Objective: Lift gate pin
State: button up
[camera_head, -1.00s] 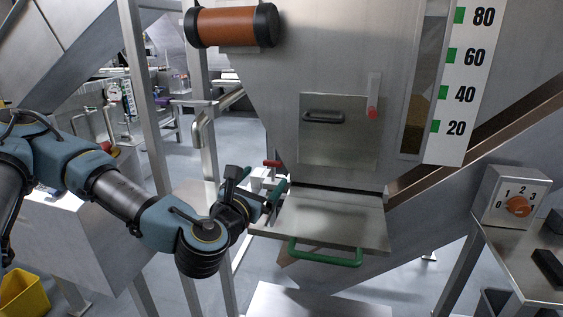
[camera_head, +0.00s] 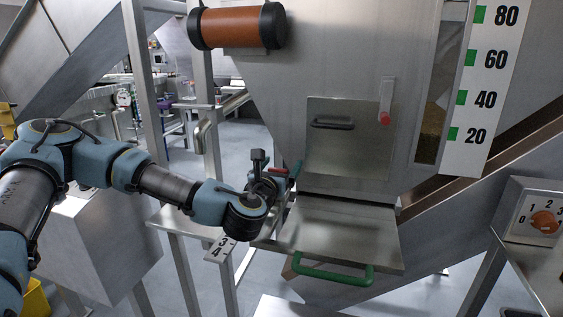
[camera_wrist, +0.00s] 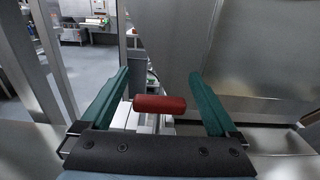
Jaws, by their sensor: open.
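The likely gate pin is a red, rounded crossbar grip (camera_wrist: 160,103), lying across the middle of the wrist view. In the head view, a small bit of red (camera_head: 278,170) shows beside the left edge of the hopper's lower part, mostly hidden by my gripper. My gripper (camera_wrist: 159,76) is open, with one teal finger on each side of the red grip. I see gaps on both sides, so the fingers do not appear to touch it. In the head view my gripper (camera_head: 288,185) is at the hopper's lower left.
The metal hopper (camera_head: 345,60) has a closed hatch with a dark handle (camera_head: 333,123) and a red-tipped lever (camera_head: 385,117). Below it is a tray with a green handle (camera_head: 333,275). A frame post (camera_head: 140,80) stands left. A dial box (camera_head: 545,222) is at right.

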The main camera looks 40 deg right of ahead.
jog(key=shift+w+d, duration=0.15)
jog(key=shift+d, duration=0.1)
grip_shut()
dwell(0.7)
